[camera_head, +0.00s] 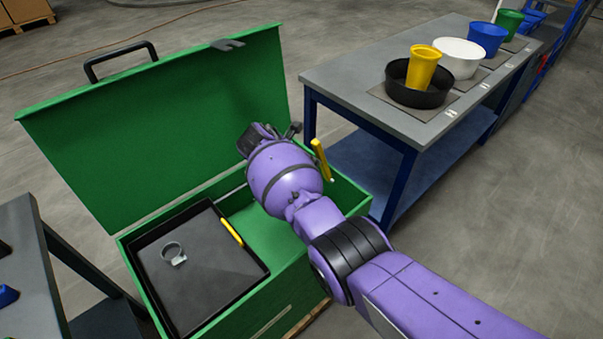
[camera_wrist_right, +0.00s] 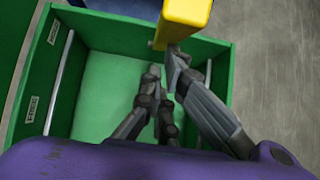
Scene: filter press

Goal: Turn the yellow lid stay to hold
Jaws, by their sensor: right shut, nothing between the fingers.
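The yellow lid stay (camera_head: 321,160) stands upright, slightly tilted, at the right end of the open green chest (camera_head: 262,277). It looms large at the top of the right wrist view (camera_wrist_right: 183,22). My right gripper (camera_wrist_right: 165,66) is shut and empty, its fingertips just below the stay in that view; I cannot tell whether they touch it. In the head view my purple right wrist hides most of this gripper. The chest's green lid (camera_head: 165,125) stands raised at the back. My left gripper is not in view.
A black tray (camera_head: 205,290) in the chest's left part holds a grey ring-shaped part (camera_head: 173,253); a yellow handle (camera_head: 231,232) is at its right edge. A grey-topped table (camera_head: 345,75) with a black basin and several buckets stands close at right. Another table (camera_head: 28,270) is at left.

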